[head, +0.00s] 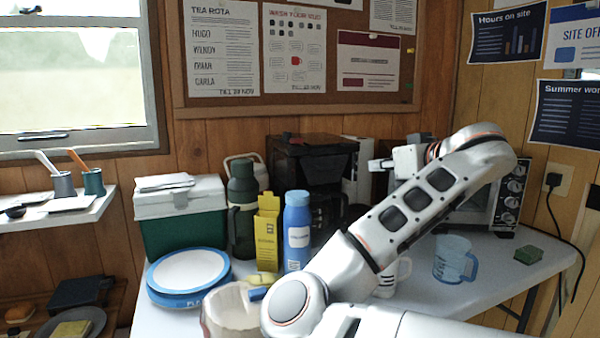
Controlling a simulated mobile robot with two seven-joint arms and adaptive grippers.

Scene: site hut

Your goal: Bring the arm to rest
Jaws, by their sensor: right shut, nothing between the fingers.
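My right arm reaches up from the bottom of the head view, across the table (500,262), and bends back to the left at the wrist. My right gripper (378,164) is raised in front of the microwave-like appliance and points left. It is small and seen from the side; its fingers are together and hold nothing. It is apart from the things on the table. My left gripper is not in view. My right arm hides part of the table and the appliance behind it.
The front right tabletop is clear.

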